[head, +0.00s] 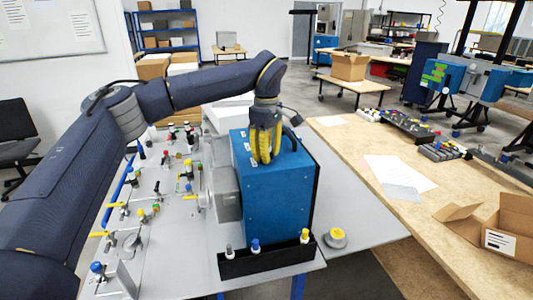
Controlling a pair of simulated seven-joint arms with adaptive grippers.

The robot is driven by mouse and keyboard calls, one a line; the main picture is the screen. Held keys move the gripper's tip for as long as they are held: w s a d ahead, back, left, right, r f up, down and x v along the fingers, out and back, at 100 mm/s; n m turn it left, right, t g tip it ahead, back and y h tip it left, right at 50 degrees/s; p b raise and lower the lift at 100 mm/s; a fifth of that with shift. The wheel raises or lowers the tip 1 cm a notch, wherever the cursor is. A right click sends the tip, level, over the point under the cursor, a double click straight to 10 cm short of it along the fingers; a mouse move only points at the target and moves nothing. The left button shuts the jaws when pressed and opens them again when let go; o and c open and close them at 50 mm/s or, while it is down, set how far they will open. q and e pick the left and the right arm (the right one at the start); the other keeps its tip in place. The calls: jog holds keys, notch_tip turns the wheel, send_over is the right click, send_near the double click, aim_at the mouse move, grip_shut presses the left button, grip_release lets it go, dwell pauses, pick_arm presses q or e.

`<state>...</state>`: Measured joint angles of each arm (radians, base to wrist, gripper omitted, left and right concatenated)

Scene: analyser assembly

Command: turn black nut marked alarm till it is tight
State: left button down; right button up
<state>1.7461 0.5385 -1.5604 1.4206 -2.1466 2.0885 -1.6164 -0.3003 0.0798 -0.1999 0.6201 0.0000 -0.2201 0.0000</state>
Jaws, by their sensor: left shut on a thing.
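My left gripper (264,155) has yellow fingers and points down onto the top of the blue analyser box (280,195). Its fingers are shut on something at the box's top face. The fingers hide what they hold, so I cannot see the black nut or read an alarm marking. Small white labels show on the box top beside the fingers. A black handle or cable stands just right of the gripper. My right gripper is not in view.
A panel (165,215) with valves and fittings lies left. A yellow-topped round part (336,236) stands right. A wooden bench (445,215) carries papers and an open carton (490,222).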

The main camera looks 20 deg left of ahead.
pick_arm(q)
jog(key=m, duration=0.6)
jog(key=shift+m, duration=0.3)
jog(key=m, duration=0.6)
jog(key=c, duration=1.2)
grip_release()
